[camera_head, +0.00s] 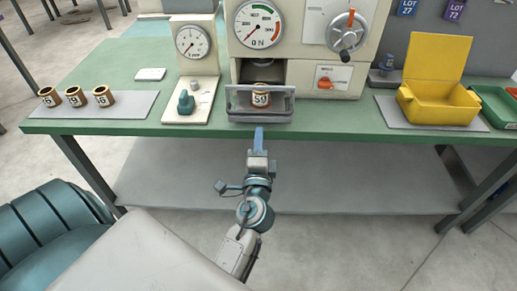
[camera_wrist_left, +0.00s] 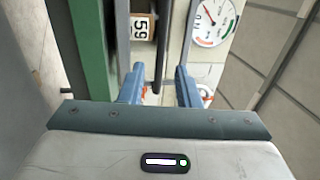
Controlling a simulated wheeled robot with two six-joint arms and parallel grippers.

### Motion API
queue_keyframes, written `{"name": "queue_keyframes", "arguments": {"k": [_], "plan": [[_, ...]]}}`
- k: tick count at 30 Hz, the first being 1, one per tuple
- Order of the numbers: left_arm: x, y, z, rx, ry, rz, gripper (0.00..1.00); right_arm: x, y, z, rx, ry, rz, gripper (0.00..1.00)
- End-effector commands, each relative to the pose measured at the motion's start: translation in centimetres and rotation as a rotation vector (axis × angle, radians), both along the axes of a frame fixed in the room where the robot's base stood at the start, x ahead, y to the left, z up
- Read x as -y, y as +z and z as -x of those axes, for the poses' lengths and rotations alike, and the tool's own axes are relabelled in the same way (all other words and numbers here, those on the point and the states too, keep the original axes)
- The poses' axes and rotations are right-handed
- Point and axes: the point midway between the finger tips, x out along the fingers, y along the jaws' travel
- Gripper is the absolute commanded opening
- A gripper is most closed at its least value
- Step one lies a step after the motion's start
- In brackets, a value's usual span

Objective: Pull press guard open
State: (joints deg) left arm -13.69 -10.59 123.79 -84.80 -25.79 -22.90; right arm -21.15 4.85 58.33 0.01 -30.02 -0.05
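The press (camera_head: 299,38) is a cream machine at the back of the green bench. Its guard (camera_head: 260,115), a clear panel with a grey frame, stands low at the front, before a brass spring cup marked 59 (camera_head: 261,97). My left gripper (camera_head: 259,133) is just in front of the guard, fingers pointing at it. In the left wrist view the gripper (camera_wrist_left: 160,85) is open, its blue fingers apart. The guard's dark bar (camera_wrist_left: 162,40) runs between the fingertips there; I cannot tell whether they touch it. My right gripper is not in view.
Several brass cups (camera_head: 76,97) stand on a grey mat at left. A dial gauge stand (camera_head: 192,60) is left of the press. At right are an open yellow box (camera_head: 438,104) and a green tray (camera_head: 497,108). The bench's front edge (camera_head: 200,130) lies beside the gripper.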

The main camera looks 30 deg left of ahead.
Motion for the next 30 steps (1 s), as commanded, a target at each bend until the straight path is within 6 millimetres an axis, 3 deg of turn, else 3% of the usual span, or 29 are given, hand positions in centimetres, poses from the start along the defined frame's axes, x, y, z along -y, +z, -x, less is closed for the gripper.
{"name": "queue_keyframes", "arguments": {"k": [7,24,28,30], "plan": [[0.6,-0.2,1.1,0.0,0.001,-0.001,0.3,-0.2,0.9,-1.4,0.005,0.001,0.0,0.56],[0.7,-0.3,1.1,-0.002,0.0,0.001,0.3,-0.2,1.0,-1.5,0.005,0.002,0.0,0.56],[1.0,-2.9,0.4,-0.036,-0.028,0.05,0.3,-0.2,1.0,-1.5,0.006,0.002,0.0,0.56],[1.4,-6.3,-0.2,-0.08,-0.059,0.116,0.3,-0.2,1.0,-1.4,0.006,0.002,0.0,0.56]]}}
